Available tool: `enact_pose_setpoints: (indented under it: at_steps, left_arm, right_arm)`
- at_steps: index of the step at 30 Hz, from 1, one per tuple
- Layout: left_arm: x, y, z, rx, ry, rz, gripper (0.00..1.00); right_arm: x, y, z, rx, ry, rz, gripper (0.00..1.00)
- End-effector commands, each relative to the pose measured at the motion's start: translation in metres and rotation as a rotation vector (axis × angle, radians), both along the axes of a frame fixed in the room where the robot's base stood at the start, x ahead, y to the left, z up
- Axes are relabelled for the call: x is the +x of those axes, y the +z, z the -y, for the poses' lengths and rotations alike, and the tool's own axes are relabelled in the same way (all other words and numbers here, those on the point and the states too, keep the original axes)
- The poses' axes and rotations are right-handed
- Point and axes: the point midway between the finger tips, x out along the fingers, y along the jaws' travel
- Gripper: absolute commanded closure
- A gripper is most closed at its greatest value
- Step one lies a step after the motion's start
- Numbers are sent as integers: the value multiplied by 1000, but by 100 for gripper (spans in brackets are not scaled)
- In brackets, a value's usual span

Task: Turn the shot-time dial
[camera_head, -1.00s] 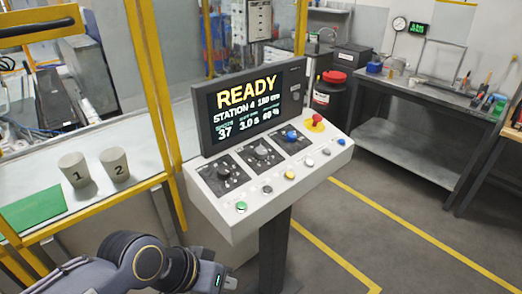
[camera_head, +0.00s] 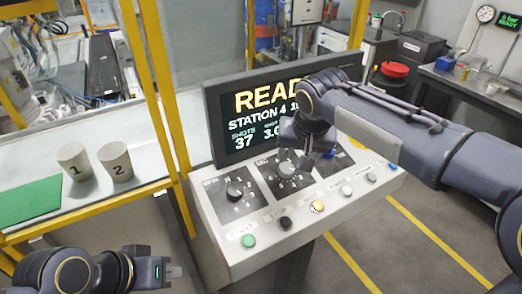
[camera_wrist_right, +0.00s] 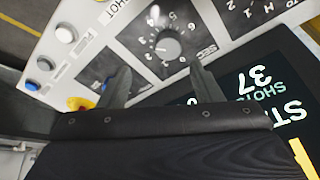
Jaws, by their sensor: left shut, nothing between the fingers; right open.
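The console's middle dial (camera_head: 288,168), a dark knob on a black plate with a number scale, stands below the screen. In the right wrist view the same dial (camera_wrist_right: 167,45) shows numbers and the letters SEC around it, upside down. My right gripper (camera_head: 316,160) is open and empty over the console, close beside this dial in the head view. In the wrist view its fingertips (camera_wrist_right: 160,80) point towards the dial, which lies beyond them. My left gripper (camera_head: 176,271) is shut and empty, low in front of the console.
A left dial (camera_head: 235,190) and a row of coloured buttons, with a green one (camera_head: 248,241), share the panel. The screen (camera_head: 250,115) rises behind, partly covered by my arm. Yellow posts (camera_head: 160,80) stand left.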

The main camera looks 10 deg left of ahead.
Motion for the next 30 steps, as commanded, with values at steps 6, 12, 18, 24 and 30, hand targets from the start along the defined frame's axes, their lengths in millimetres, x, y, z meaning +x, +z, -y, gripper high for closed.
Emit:
enact_pose_setpoints:
  at_steps: [6,12,18,24,30]
  left_arm:
    - [0,1,0,0,0,0,100]
    - [0,5,0,0,0,0,100]
    - [0,8,0,0,0,0,100]
    - [0,8,0,0,0,0,100]
    - [0,8,0,0,0,0,100]
  right_arm:
    - [10,-14,-12,-13,-2,3,41]
    - [22,-45,-15,-14,0,2,41]
    - [31,-67,-17,-12,-1,3,41]
    - [34,-74,-18,-11,-1,5,41]
    - [34,-73,-18,-11,-1,5,45]
